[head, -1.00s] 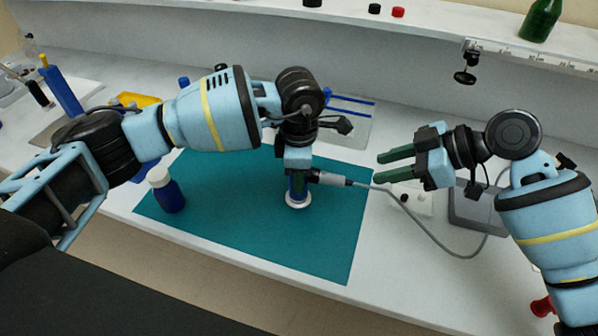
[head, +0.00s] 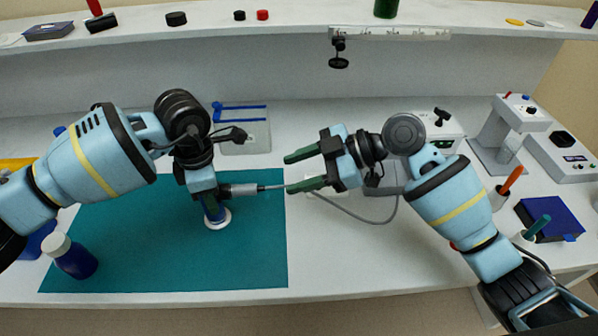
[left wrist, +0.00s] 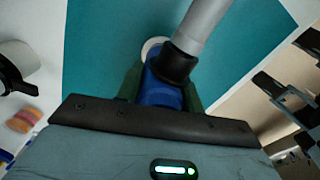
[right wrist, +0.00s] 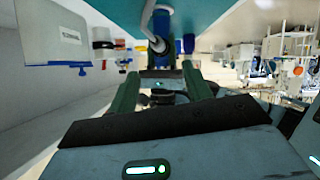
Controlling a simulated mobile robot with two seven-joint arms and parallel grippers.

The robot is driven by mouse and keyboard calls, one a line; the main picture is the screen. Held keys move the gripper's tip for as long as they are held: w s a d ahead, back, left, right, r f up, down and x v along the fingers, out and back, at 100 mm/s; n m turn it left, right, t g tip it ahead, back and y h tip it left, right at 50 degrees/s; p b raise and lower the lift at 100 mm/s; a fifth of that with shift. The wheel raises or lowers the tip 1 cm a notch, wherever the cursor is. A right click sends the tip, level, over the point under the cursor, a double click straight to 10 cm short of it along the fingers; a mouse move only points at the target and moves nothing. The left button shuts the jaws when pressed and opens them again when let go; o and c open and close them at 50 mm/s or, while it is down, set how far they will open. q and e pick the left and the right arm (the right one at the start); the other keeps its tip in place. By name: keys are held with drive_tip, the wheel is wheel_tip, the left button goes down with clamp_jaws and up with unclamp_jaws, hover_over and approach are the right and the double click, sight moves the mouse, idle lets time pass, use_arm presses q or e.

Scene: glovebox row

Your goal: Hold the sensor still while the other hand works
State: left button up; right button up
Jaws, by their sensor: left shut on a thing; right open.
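The sensor (head: 212,213) is a blue upright cylinder on a white round foot, standing on the teal mat (head: 140,250). My left gripper (head: 209,203) is shut around its upper part. A grey cylindrical connector (head: 242,190) sticks out sideways from it, with a cable running right. In the left wrist view the blue body (left wrist: 158,90) sits between the fingers, with the grey connector (left wrist: 203,22) above a black collar. My right gripper (head: 288,173) is open and empty, right of the connector and apart from it. The cable passes by its lower finger; whether they touch is unclear.
A blue bottle with a white cap (head: 75,257) stands at the mat's left. Instruments (head: 560,150) and a blue box (head: 550,220) fill the right. A shelf (head: 300,30) crosses the back.

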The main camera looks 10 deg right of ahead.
sight(260, 188)
drive_tip(key=shift+s+d+f+y, duration=0.15)
drive_tip(key=shift+d+f+y, duration=0.05)
drive_tip(key=shift+d+y, duration=0.15)
drive_tip(key=shift+a, duration=0.15)
drive_tip(key=x, duration=1.1)
drive_tip(key=shift+a+f, duration=0.15)
drive_tip(key=shift+a, duration=0.2)
clamp_jaws()
drive_tip(key=shift+w+d, duration=0.1)
drive_tip(key=shift+d, duration=0.75)
drive_tip(key=shift+w+d, duration=0.15)
drive_tip(key=shift+d, duration=0.7)
idle(0.6)
drive_tip(key=shift+d, duration=2.35)
